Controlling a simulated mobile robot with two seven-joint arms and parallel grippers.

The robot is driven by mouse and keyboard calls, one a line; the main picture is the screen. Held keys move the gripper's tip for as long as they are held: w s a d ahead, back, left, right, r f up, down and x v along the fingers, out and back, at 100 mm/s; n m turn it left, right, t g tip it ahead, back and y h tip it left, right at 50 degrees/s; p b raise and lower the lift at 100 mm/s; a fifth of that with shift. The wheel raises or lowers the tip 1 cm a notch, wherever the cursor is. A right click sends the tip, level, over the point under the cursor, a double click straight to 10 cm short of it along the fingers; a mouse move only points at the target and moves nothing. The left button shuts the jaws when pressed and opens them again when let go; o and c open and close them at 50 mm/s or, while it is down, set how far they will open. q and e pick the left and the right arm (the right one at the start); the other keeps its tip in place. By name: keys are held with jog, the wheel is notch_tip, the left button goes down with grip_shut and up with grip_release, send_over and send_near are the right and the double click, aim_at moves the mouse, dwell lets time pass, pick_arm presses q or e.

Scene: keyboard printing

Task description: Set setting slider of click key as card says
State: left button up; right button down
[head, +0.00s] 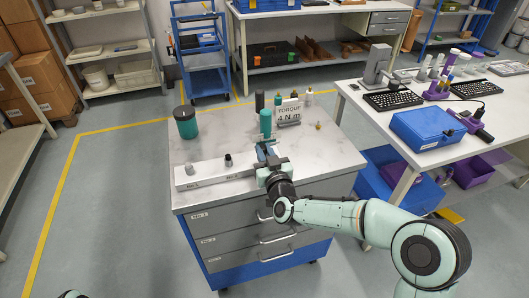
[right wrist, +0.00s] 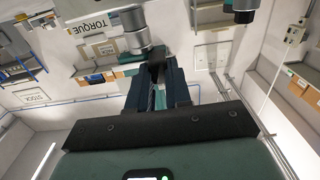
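The card (head: 290,111) stands upright at the back of the cart top and reads "TORQUE 4 Nm"; its word TORQUE also shows in the right wrist view (right wrist: 88,27). A teal upright tool (head: 265,122), perhaps the click key, stands left of the card. I cannot make out its slider or setting. My right gripper (head: 267,152) is low over the cart, just in front of this tool. In the right wrist view its fingers (right wrist: 158,72) are close together beside a grey cylinder and a teal part. Whether they hold anything is unclear. My left gripper is out of view.
A long pale block (head: 208,173) with numbered labels and short posts lies at the cart's front left. A teal jar with a dark lid (head: 186,123) stands behind it. A small brass piece (head: 318,126) lies at right. The cart top's right side is mostly clear.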

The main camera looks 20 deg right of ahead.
jog(key=shift+d+f+b, duration=0.1)
jog(key=shift+d+b, duration=0.55)
jog(key=shift+d, duration=0.3)
jog(key=c, duration=1)
grip_release()
jog(key=shift+w, duration=0.1)
jog(key=shift+c, duration=0.2)
jog(key=s+b, duration=0.1)
jog(key=s, duration=1.2)
jog(key=shift+s+d, duration=0.2)
jog(key=shift+d, duration=0.05)
